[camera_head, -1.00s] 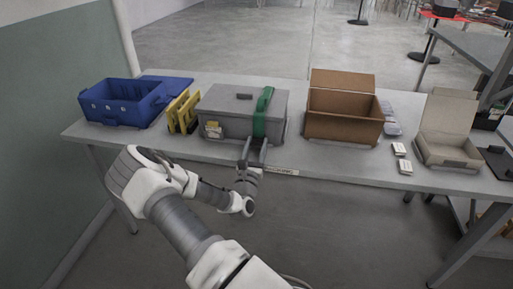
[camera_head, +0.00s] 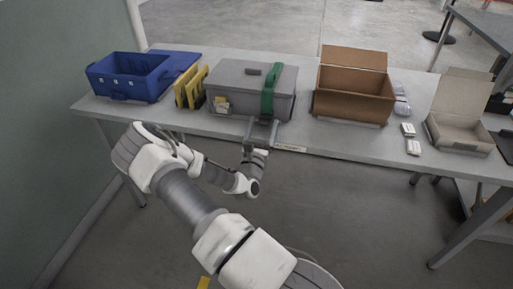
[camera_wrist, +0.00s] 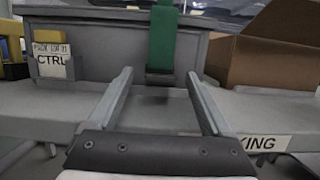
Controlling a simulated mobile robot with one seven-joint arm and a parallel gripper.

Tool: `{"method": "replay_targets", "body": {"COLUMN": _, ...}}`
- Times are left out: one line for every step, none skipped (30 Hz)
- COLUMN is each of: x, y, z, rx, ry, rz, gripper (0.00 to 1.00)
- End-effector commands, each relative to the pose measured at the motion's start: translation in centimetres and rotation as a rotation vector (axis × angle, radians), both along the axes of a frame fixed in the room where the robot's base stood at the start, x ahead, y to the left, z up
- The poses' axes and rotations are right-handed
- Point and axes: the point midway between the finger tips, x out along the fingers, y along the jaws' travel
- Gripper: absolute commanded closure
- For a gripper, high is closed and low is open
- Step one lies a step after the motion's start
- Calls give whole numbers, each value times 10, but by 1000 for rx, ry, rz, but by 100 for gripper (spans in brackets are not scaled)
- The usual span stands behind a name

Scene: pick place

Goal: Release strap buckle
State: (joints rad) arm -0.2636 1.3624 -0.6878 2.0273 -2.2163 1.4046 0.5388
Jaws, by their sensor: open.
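A grey lidded case (camera_head: 237,86) stands on the table with a green strap (camera_head: 269,90) running over its lid and down its front. In the wrist view the strap (camera_wrist: 163,38) hangs down the case front (camera_wrist: 105,52) and ends in a dark buckle (camera_wrist: 160,77) low down. My gripper (camera_head: 262,124) is at the table's front edge, just before the strap. In the wrist view its two fingers (camera_wrist: 160,88) are apart, with the buckle seen between and beyond them. Nothing is held. I cannot tell how close the fingertips are to the buckle.
A blue bin (camera_head: 128,86) and yellow-and-black stands (camera_head: 190,88) are left of the case. An open cardboard box (camera_head: 352,105) is right of it, then small white boxes (camera_head: 412,147) and a beige open box (camera_head: 458,146). The table (camera_head: 320,137) has a narrow clear front strip.

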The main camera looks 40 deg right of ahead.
Motion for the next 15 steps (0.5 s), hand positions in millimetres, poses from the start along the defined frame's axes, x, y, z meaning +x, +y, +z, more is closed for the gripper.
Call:
{"method": "replay_targets", "body": {"x": -6, "y": 8, "z": -2, "rx": 0, "ry": 5, "rz": 1, "gripper": 16}}
{"method": "replay_targets", "body": {"x": -10, "y": 13, "z": -3, "rx": -1, "ry": 5, "rz": 2, "gripper": 16}}
{"method": "replay_targets", "body": {"x": -16, "y": 19, "z": -6, "rx": 0, "ry": 7, "rz": 1, "gripper": 16}}
{"method": "replay_targets", "body": {"x": -21, "y": 25, "z": -8, "rx": -1, "ry": 7, "rz": 2, "gripper": 16}}
{"method": "replay_targets", "body": {"x": -26, "y": 30, "z": -10, "rx": -1, "ry": 7, "rz": 2, "gripper": 16}}
{"method": "replay_targets", "body": {"x": -32, "y": 38, "z": -13, "rx": 0, "ry": 6, "rz": 2, "gripper": 16}}
{"method": "replay_targets", "body": {"x": -36, "y": 44, "z": -15, "rx": 0, "ry": 6, "rz": 2, "gripper": 16}}
{"method": "replay_targets", "body": {"x": -42, "y": 49, "z": -17, "rx": 0, "ry": 8, "rz": 1, "gripper": 16}}
{"method": "replay_targets", "body": {"x": -48, "y": 56, "z": -20, "rx": -1, "ry": 8, "rz": 2, "gripper": 16}}
{"method": "replay_targets", "body": {"x": -52, "y": 62, "z": -22, "rx": -1, "ry": 7, "rz": 2, "gripper": 16}}
{"method": "replay_targets", "body": {"x": -57, "y": 67, "z": -24, "rx": -1, "ry": 7, "rz": 2, "gripper": 16}}
{"method": "replay_targets", "body": {"x": -63, "y": 74, "z": -27, "rx": -1, "ry": 7, "rz": 2, "gripper": 16}}
{"method": "replay_targets", "body": {"x": -67, "y": 79, "z": -28, "rx": -2, "ry": 6, "rz": 2, "gripper": 16}}
{"method": "replay_targets", "body": {"x": -71, "y": 83, "z": -31, "rx": -1, "ry": 7, "rz": 2, "gripper": 16}}
{"method": "replay_targets", "body": {"x": -76, "y": 89, "z": -33, "rx": -1, "ry": 6, "rz": 1, "gripper": 16}}
